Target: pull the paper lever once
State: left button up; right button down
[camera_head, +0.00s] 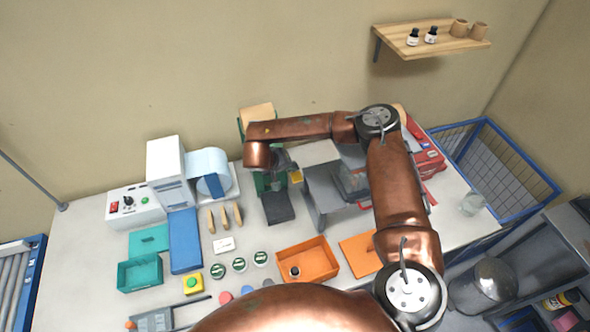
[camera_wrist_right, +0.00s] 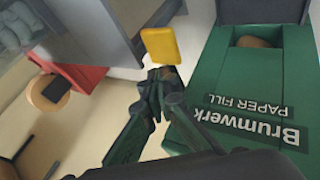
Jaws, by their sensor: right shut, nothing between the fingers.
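The paper dispenser (camera_wrist_right: 225,60) is a green box marked "Brumwerk PAPER FILL" in the right wrist view. In the head view its green body (camera_head: 261,183) is partly behind my right arm. The yellow lever paddle (camera_wrist_right: 161,46) stands beside the box; it also shows as a small yellow patch (camera_head: 296,176) in the head view. My right gripper (camera_wrist_right: 164,76) is shut and empty, its fingertips right at the paddle's lower edge. I cannot tell whether they touch it. In the head view the right gripper (camera_head: 283,160) is small and partly hidden. My left gripper is not in view.
A grey machine (camera_head: 318,190) stands close to the right of the dispenser. A dark grey pad (camera_head: 278,208) lies in front. An orange tray (camera_head: 318,262), a teal bin (camera_head: 139,274) and a blue-and-white roll machine (camera_head: 168,172) share the table. A wall shelf (camera_head: 445,42) is higher up.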

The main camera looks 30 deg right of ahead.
jog(key=shift+w+r+p, duration=0.15)
jog(key=shift+r+p, duration=0.5)
jog(key=shift+r, duration=0.45)
jog(key=r+p, duration=0.2)
jog(key=r, duration=0.1)
jog(key=w+r+p, duration=0.1)
jog(key=r, duration=0.1)
jog(key=shift+d, duration=0.15)
jog(key=shift+f, duration=0.1)
dwell(0.4)
